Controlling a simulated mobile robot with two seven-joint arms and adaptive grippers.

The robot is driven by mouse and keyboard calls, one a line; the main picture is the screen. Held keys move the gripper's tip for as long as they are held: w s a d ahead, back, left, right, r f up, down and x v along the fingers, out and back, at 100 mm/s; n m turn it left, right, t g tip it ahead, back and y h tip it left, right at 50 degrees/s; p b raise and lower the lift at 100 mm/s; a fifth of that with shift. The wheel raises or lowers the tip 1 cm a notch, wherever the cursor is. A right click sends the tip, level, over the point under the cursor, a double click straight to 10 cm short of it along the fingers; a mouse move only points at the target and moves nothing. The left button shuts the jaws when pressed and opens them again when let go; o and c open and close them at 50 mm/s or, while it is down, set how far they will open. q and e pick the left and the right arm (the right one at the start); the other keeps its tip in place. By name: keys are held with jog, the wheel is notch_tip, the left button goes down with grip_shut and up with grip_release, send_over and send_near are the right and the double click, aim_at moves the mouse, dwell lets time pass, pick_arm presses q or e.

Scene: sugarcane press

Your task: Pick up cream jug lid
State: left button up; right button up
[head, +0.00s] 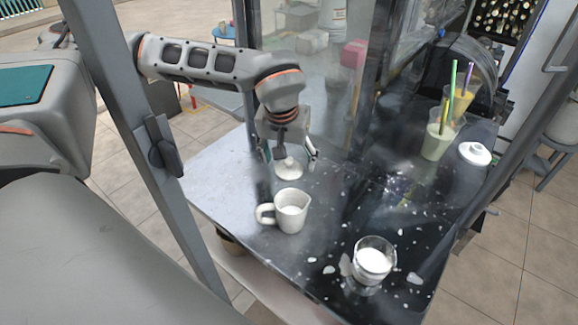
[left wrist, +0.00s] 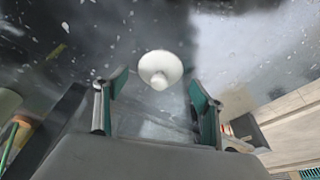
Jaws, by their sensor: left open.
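The cream jug lid (head: 288,168), white and round with a knob, lies on the dark counter (head: 225,185) behind the white jug. It also shows in the left wrist view (left wrist: 160,66), ahead of and between the fingers. My left gripper (head: 289,153) is open and points down above the lid, with a finger to each side of it; in the left wrist view, its fingers (left wrist: 159,84) are spread and nothing is held. The white cream jug (head: 291,213) stands upright and uncovered, its handle toward the left. My right gripper is not in view.
A glass of white contents (head: 373,262) stands near the front edge among pale spots. At the right are two drinks with straws (head: 437,142) and a white lidded round piece (head: 475,153). Glass panels and a grey upright post (head: 140,150) frame the counter.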

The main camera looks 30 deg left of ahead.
pick_arm(q)
jog(key=shift+w+f, duration=0.15)
jog(key=shift+f, duration=0.25)
jog(key=shift+c, duration=0.4)
jog(key=c, duration=1)
jog(key=shift+c, duration=0.2)
